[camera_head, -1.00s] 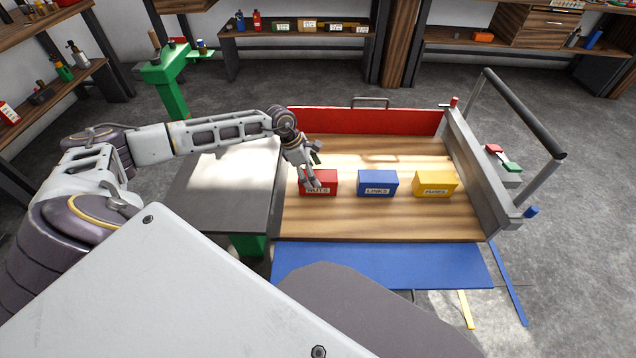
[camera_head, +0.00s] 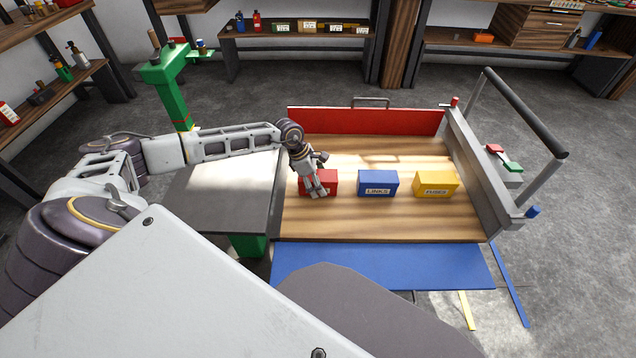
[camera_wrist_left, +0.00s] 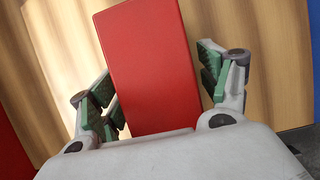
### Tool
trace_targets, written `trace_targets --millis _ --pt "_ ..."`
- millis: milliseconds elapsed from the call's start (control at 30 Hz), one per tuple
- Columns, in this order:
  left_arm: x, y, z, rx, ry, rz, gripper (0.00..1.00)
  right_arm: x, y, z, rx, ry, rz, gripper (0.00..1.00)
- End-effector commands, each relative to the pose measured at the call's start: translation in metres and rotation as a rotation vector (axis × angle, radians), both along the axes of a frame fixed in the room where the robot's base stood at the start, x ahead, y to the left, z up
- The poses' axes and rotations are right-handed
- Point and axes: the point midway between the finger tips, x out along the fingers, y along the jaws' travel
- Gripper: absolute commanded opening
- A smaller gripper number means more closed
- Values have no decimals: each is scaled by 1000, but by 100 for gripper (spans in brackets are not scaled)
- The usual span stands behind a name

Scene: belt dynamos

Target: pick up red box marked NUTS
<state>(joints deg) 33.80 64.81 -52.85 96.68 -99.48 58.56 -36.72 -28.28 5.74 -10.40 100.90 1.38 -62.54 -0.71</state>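The red box (camera_head: 330,180) stands on the wooden cart deck at the left end of a row of three boxes. Its label is hidden by my gripper. My left gripper (camera_head: 318,190) is over the front left part of the red box in the head view. In the left wrist view, the red box (camera_wrist_left: 152,65) fills the space ahead between the spread fingers of my left gripper (camera_wrist_left: 160,92). The fingers are open, with a gap on the right side; the left finger looks closer to the box. I cannot tell whether they touch it. My right gripper is not in view.
A blue LINKS box (camera_head: 378,183) and a yellow box (camera_head: 436,184) stand to the right on the wooden deck (camera_head: 370,222). A red panel (camera_head: 365,121) closes the back. A blue panel (camera_head: 380,267) hangs at the front. A dark table (camera_head: 222,205) adjoins on the left.

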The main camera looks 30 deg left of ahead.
Motion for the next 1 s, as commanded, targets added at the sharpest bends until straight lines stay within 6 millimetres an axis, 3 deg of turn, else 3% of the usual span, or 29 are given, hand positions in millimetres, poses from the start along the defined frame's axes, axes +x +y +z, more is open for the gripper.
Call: trace_targets --millis 67,467,800,1000 --pt "0 0 0 0 0 0 63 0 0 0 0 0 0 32" --pt "0 0 0 0 0 0 12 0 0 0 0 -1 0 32" --pt "1 0 3 -1 -3 0 10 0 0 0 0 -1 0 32" --pt "2 0 16 0 -5 1 10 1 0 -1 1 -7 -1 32"
